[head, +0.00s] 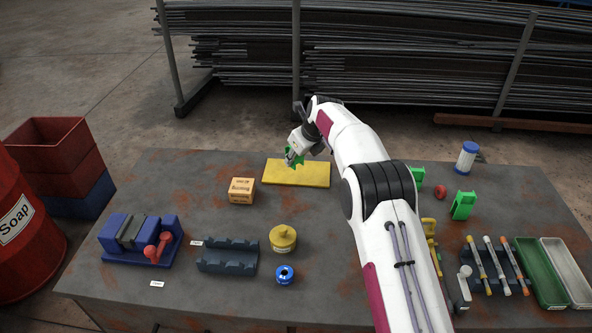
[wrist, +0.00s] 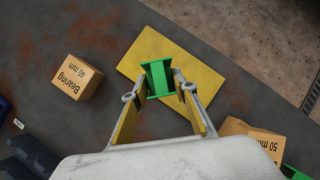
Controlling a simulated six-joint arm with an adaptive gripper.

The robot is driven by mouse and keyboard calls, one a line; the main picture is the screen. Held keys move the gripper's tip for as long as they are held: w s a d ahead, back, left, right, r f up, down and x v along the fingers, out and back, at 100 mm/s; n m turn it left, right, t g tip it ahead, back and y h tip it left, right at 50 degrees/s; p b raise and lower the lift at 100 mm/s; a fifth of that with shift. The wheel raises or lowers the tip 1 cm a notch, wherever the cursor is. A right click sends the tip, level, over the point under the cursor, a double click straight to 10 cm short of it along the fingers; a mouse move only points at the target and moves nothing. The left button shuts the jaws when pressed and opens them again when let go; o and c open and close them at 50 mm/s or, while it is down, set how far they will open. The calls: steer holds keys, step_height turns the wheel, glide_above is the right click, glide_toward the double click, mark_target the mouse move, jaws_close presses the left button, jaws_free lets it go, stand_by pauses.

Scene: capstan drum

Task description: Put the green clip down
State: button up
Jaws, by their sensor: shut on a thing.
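The green clip (wrist: 157,78) is held between the two fingers of my gripper (wrist: 158,92) in the wrist view. In the wrist view the yellow mat (wrist: 205,75) lies behind and below the clip. I cannot tell whether the clip touches the mat. Two other green clips (head: 462,206) (head: 417,176) stand on the right of the table, one partly hidden by my arm.
An orange Bearing box (head: 241,190) stands left of the mat, and also shows in the wrist view (wrist: 78,78). A second box (wrist: 252,137) is at the lower right there. A dark cradle (head: 228,257), yellow pot (head: 283,238) and blue ring (head: 285,275) stand nearer the front.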

steer(key=shift+f, duration=0.2)
steer(key=shift+f, duration=2.45)
steer(key=shift+f, duration=0.15)
steer(key=o, duration=1)
steer(key=shift+s+r, duration=0.1)
steer(key=shift+r, duration=0.2)
steer(key=v, duration=1.1)
steer(key=shift+d+r, duration=0.15)
steer(key=shift+r, duration=0.15)
steer(key=shift+s+r, duration=0.1)
